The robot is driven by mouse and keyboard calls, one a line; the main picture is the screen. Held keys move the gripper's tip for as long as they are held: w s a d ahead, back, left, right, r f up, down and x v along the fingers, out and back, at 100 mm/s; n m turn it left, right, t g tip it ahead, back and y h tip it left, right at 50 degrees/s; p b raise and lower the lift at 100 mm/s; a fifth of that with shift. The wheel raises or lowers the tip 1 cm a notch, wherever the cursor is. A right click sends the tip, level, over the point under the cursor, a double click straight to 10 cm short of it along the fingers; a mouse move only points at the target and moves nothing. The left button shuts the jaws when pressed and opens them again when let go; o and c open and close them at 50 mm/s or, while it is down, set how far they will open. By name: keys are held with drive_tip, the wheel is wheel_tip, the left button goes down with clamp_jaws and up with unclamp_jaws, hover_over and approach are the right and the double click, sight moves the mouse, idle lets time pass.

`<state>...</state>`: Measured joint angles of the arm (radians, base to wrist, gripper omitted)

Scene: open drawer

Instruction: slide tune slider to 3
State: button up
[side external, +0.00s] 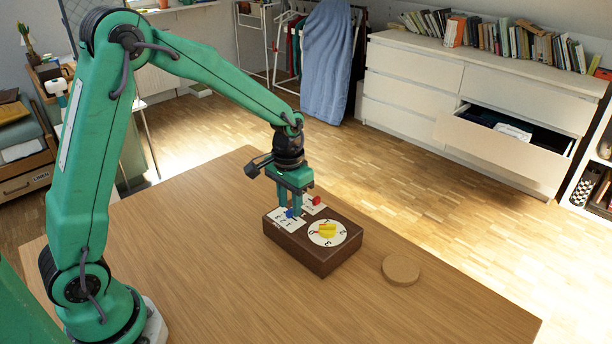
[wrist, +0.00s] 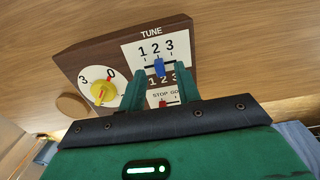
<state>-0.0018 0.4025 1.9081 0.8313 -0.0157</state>
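The tune slider is a blue knob (wrist: 159,67) on a white plate marked TUNE with the numbers 1, 2 and 3. It stands at about the 2. In the side external view the blue knob (side external: 290,214) is partly hidden by my fingers. My gripper (wrist: 161,73) is open, pointing down at the plate, with one green finger on each side of the blue knob. Gaps show between the knob and both fingers. In the side external view my gripper (side external: 291,207) is low over the dark brown box (side external: 312,258).
A white dial with a yellow knob (side external: 327,231) is on the same box, close to my gripper. A red switch (side external: 316,201) sits on a STOP/GO plate beside the slider. A round cork disc (side external: 401,269) lies right of the box. The wooden table (side external: 190,260) is otherwise clear.

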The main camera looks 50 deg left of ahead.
drive_tip(key=shift+f, duration=0.7)
drive_tip(key=shift+c, duration=0.4)
clamp_jaws()
drive_tip(key=shift+a, duration=1.1)
drive_tip(key=shift+o, duration=0.4)
unclamp_jaws()
